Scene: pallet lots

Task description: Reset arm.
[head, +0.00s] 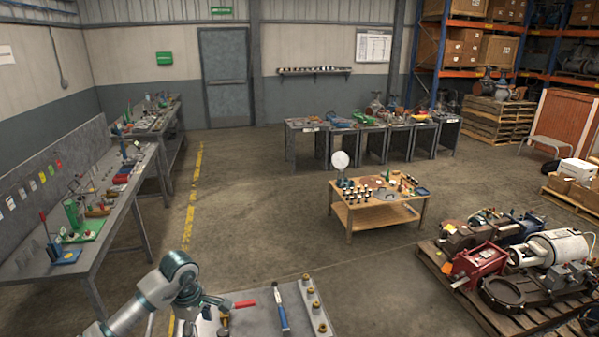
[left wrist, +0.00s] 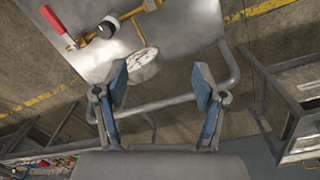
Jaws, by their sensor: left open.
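My left arm comes in from the bottom left of the head view, and its gripper (head: 213,301) is over the left end of a grey metal cart top (head: 255,312). In the left wrist view the gripper (left wrist: 160,85) is open, with its two blue fingers wide apart and nothing held. A round gauge (left wrist: 143,66) lies beyond the fingers, nearer the left one. A red valve handle (left wrist: 55,25) and brass pipe fittings (left wrist: 106,29) are at the upper left. My right gripper is not in view.
The cart also carries a blue-handled tool (head: 281,308) and a strip with brass knobs (head: 313,307). A metal rail (left wrist: 165,101) runs along the cart's edge near the gripper. A long workbench (head: 85,245) stands at left, a loaded pallet (head: 480,312) at right.

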